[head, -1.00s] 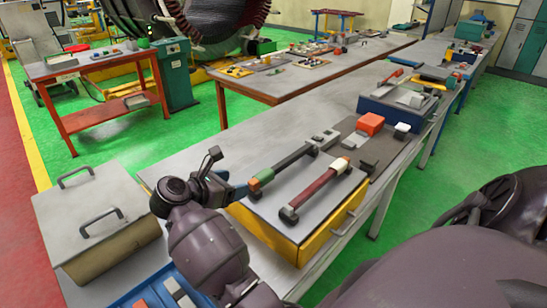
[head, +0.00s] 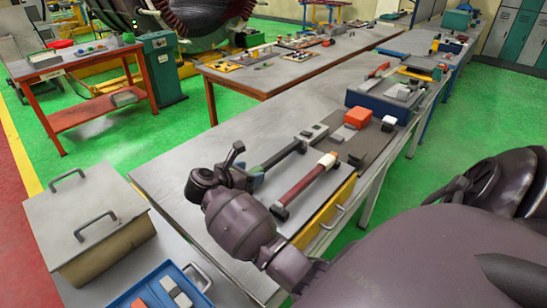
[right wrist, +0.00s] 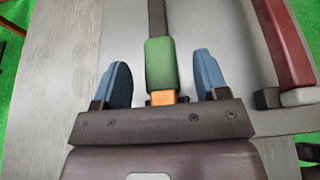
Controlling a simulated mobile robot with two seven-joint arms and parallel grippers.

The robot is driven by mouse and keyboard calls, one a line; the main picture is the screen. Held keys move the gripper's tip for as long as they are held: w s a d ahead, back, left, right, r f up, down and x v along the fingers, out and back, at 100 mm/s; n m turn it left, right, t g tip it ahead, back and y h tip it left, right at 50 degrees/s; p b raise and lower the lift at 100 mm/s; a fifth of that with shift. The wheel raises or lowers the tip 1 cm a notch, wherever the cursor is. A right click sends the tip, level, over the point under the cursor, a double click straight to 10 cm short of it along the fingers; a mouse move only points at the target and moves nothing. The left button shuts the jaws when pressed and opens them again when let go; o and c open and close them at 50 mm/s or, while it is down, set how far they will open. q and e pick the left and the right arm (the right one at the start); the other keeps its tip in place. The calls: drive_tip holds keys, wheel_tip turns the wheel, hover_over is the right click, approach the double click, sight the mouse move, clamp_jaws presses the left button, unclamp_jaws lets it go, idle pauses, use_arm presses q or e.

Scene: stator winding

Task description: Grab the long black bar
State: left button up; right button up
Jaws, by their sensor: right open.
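The long black bar (head: 285,156) lies on a grey-topped yellow box. Its near end has a green grip with an orange tip, both mostly hidden by my arm in the head view. The right wrist view shows the green grip (right wrist: 158,63) and the black shaft (right wrist: 156,18) running away from me. My right gripper (right wrist: 161,64) is open, with one blue finger on each side of the green grip and a gap on both sides. In the head view my right gripper (head: 255,178) is at the bar's near end. My left gripper is not in view.
A dark red bar (head: 303,186) lies parallel, right of the black bar; it also shows in the right wrist view (right wrist: 286,40). A lidded box (head: 92,217) and a blue tray (head: 137,291) stand at left. An orange block (head: 358,118) and a blue bin (head: 378,107) lie beyond.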

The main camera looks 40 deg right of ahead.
drive_tip(key=shift+d+f, duration=0.15)
drive_tip(key=shift+d, duration=0.15)
drive_tip(key=c, duration=1.2)
